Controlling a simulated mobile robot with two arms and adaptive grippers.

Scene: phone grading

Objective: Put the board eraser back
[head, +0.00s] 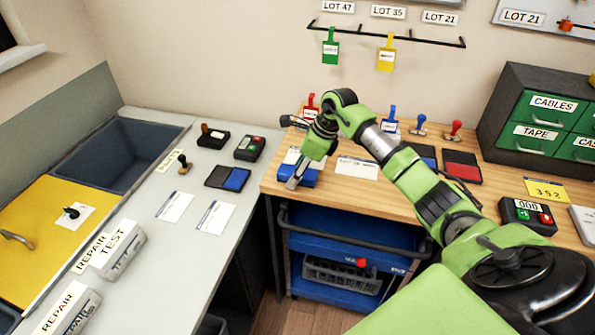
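My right arm (440,205) reaches in from the right across the wooden counter. Its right gripper (295,181) points down at the counter's front left corner, right at a blue block with a white top (311,178). This block may be the board eraser, but the arm and fingers cover part of it and I cannot be sure. The fingers look close together against the block. Whether they are shut on it cannot be made out. My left gripper is not in view.
The wooden counter holds ink pads (461,166), stamps (455,130), a counter device (527,215) and a drawer cabinet (535,113). Tags hang from a wall rail (430,37). A blue cart (350,242) stands below. The grey bench (180,245) has cards with clear room between.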

